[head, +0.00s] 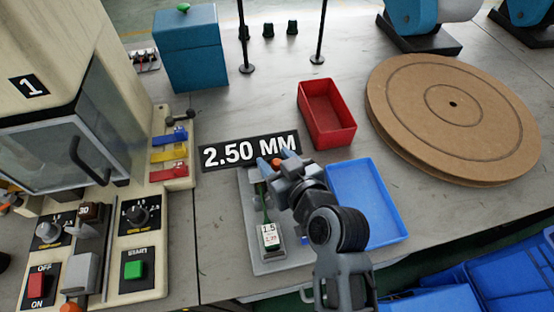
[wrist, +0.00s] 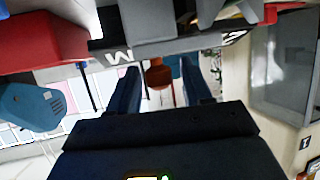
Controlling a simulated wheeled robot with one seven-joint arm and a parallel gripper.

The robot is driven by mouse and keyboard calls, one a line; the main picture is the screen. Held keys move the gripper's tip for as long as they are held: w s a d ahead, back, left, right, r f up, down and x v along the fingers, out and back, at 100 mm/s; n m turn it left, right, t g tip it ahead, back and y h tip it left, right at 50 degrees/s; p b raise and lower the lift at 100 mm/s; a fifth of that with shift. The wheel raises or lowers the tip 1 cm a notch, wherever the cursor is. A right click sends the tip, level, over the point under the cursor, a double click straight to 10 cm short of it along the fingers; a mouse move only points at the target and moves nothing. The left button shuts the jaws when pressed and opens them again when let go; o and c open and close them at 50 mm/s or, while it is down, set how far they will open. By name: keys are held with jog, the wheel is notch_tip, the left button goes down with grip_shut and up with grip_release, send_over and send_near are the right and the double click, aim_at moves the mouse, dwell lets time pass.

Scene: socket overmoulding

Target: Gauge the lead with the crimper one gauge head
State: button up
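My gripper (head: 276,163) is over the far end of a grey bench gauge, just in front of the 2.50 MM sign. Its two blue fingers are apart, and an orange piece (head: 277,161) shows between them. In the wrist view the orange piece (wrist: 159,74) sits between the fingers (wrist: 161,78) with a gap on each side. The gauge's grey base (head: 262,266) carries a dark green part and a white tag (head: 270,237) reading 1.5 and a smaller red figure. My arm hides the gauge's right side. I cannot make out the lead.
A red bin (head: 327,118) stands behind my gripper and a blue tray (head: 365,205) lies to the right. The 2.50 MM sign (head: 235,151) is close behind. The machine marked 1 (head: 60,70) is at left; a round wooden disc (head: 452,115) is at right.

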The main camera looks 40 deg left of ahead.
grip_shut()
dwell(0.3)
jog(key=w+d+b, duration=0.2)
jog(key=w, duration=0.1)
jog(key=shift+d+f, duration=0.15)
jog(key=shift+d, duration=0.15)
jog(key=shift+w+d, duration=0.25)
jog(key=shift+w, duration=0.05)
jog(key=shift+o, duration=0.5)
grip_release()
jog(key=b+v, duration=0.1)
jog(key=v, duration=0.7)
